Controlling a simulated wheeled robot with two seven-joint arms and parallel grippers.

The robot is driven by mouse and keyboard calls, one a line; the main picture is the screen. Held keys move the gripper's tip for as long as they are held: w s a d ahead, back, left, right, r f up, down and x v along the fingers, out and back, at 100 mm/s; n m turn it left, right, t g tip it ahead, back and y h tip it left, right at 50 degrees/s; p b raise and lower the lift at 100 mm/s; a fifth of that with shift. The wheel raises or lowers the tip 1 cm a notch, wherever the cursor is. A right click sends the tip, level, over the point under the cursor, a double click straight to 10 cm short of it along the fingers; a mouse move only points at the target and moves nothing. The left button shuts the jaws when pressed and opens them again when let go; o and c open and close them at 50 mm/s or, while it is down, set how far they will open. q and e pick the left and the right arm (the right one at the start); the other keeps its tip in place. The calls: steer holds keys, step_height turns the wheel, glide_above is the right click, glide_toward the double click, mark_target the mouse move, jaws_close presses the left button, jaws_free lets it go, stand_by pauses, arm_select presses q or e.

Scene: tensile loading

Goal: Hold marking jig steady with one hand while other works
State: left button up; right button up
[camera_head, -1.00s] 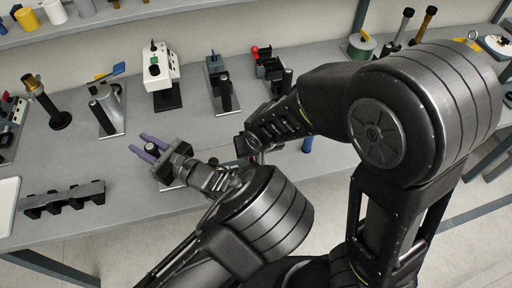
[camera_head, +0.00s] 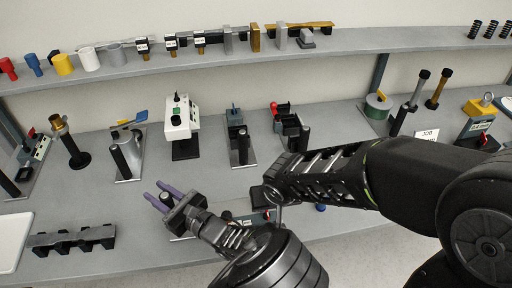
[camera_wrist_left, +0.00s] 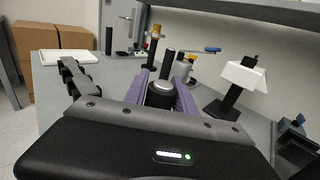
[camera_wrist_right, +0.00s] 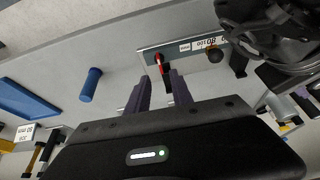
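The marking jig is a flat plate with white labels, shown in the right wrist view (camera_wrist_right: 190,46). A red-and-black lever (camera_wrist_right: 162,68) and a black knob (camera_wrist_right: 215,55) are on it. In the head view my arms hide most of the jig. My left gripper (camera_head: 155,190), with purple fingers, has a black, grey-topped post (camera_head: 166,198) between its fingers. The left wrist view shows the fingers against both sides of this post (camera_wrist_left: 160,94). My right gripper (camera_wrist_right: 160,92) is open beside the jig, the lever showing between and beyond its fingers. In the head view my forearm hides it.
A black notched rack (camera_head: 72,240) and white tray (camera_head: 12,240) lie at the left. Behind stand a white box device (camera_head: 180,118) and several fixtures with black posts. A blue cylinder (camera_wrist_right: 91,84) is near the right gripper. A shelf (camera_head: 200,58) runs along the back.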

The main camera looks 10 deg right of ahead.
arm_select(q)
steer(key=o, duration=0.4)
steer(key=shift+o, duration=0.2)
steer(key=shift+d, duration=0.1)
steer(key=v, duration=1.2)
